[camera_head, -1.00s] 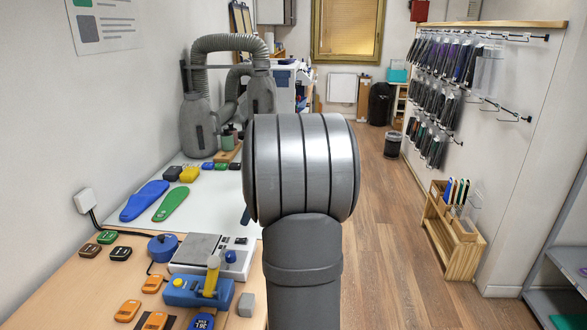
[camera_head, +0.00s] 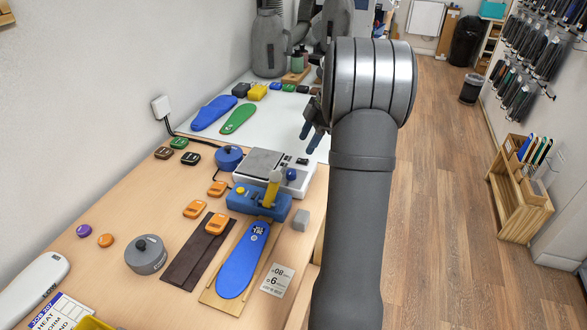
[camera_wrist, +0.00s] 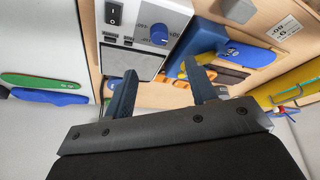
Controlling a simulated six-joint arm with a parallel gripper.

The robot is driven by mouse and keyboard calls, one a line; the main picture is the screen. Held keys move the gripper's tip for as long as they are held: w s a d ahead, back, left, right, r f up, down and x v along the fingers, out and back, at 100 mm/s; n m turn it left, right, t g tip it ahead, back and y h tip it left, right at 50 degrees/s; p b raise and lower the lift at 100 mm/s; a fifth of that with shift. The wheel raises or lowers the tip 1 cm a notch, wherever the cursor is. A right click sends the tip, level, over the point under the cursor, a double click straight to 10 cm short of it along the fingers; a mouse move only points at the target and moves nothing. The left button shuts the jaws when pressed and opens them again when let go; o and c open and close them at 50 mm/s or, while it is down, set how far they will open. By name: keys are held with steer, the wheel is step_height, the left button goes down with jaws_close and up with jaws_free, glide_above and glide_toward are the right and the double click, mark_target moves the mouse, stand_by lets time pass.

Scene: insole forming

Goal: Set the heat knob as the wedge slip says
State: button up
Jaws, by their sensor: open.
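A blue knob (camera_head: 291,174) sits on the front right of a white machine with a grey plate (camera_head: 262,165). In the wrist view the blue knob (camera_wrist: 159,34) stands on the white panel with faint marks around it, beside a black switch (camera_wrist: 114,13). I cannot read its setting. A small white slip (camera_head: 277,280) lies by the blue insole at the front; "08" and "6" show on it, the rest is too small. My gripper (camera_head: 315,132) is open and empty above the bench, behind the machine. Its fingers (camera_wrist: 160,68) are apart, short of the knob.
A blue clamp with a yellow lever (camera_head: 262,198) stands in front of the machine. Orange blocks (camera_head: 195,209), a grey lidded pot (camera_head: 146,254) and a job card (camera_head: 62,313) lie to the left. The white mat behind holds blue and green insoles (camera_head: 238,118).

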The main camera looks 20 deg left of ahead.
mark_target(291, 172)
steer(key=x, duration=1.1)
steer(key=shift+a+f, duration=0.15)
steer(key=shift+f, duration=0.2)
steer(key=shift+c, duration=0.4)
steer(key=c, duration=0.9)
steer(key=shift+s+m, duration=0.1)
steer(key=shift+m, duration=0.2)
steer(key=m+t, duration=0.1)
steer(key=m, duration=0.1)
steer(key=m+t, duration=0.1)
steer(key=m, duration=0.2)
steer(key=shift+s+y, duration=0.15)
steer(key=shift+y, duration=0.15)
steer(key=m+t, duration=0.2)
steer(key=m, duration=0.4)
steer(key=shift+s, duration=0.1)
steer(key=shift+t+h, duration=0.3)
steer(key=shift+h, duration=0.1)
